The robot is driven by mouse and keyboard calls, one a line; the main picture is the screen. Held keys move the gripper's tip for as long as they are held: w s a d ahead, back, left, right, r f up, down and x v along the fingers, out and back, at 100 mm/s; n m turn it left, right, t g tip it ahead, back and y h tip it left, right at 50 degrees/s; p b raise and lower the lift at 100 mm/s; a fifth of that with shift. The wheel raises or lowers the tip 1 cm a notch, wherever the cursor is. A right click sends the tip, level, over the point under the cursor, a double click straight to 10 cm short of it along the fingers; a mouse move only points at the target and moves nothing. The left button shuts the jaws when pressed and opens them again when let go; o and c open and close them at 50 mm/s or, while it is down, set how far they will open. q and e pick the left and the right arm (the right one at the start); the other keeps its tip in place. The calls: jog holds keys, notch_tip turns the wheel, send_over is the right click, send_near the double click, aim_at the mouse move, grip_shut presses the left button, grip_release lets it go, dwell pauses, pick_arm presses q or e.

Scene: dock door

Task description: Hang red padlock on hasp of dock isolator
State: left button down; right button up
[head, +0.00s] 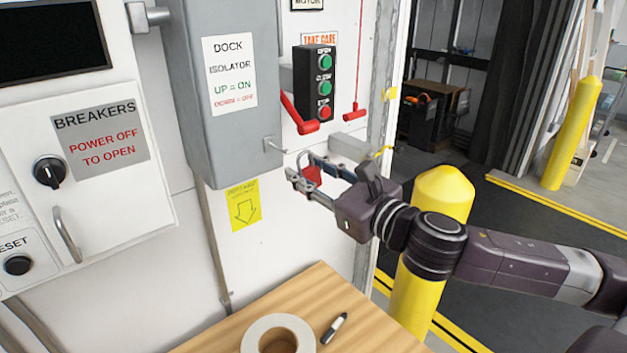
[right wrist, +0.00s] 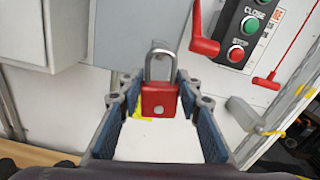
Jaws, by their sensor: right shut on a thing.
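The red padlock (head: 311,175) is held between the fingers of my right gripper (head: 304,170), with its silver shackle pointing up. In the right wrist view the padlock's red body (right wrist: 159,103) sits between the blue pads of the right gripper (right wrist: 158,90), and its shackle looks closed. The grey dock isolator (head: 226,135) is on the wall. Its small metal hasp (head: 273,146) sticks out low on the right side. The padlock is below and right of the hasp, apart from it in the head view. I cannot make out the hasp in the wrist view. My left gripper is not in view.
The isolator's red handle (head: 299,115) slants down beside a push-button box (head: 315,83). A red pull handle (head: 355,115) hangs nearby. Below is a wooden table (head: 366,328) with a tape roll (head: 248,342) and a marker (head: 334,328). A yellow bollard (head: 412,300) stands behind my right arm.

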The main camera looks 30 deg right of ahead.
jog(key=shift+w+a+b, duration=0.15)
jog(key=shift+w+b, duration=0.5)
jog(key=shift+w, duration=0.2)
jog(key=shift+w+a+f+p, duration=0.1)
jog(key=shift+w+f+p, duration=0.1)
jog(key=shift+w+p, duration=0.55)
jog(key=shift+w+a+f+p, duration=0.15)
jog(key=shift+w+p, duration=0.35)
jog(key=shift+w, duration=0.4)
jog(key=shift+w+a+f+p, duration=0.1)
jog(key=shift+w+f+p, duration=0.1)
jog(key=shift+w+p, duration=0.55)
jog(key=o, duration=1.3)
jog(key=shift+f, duration=0.1)
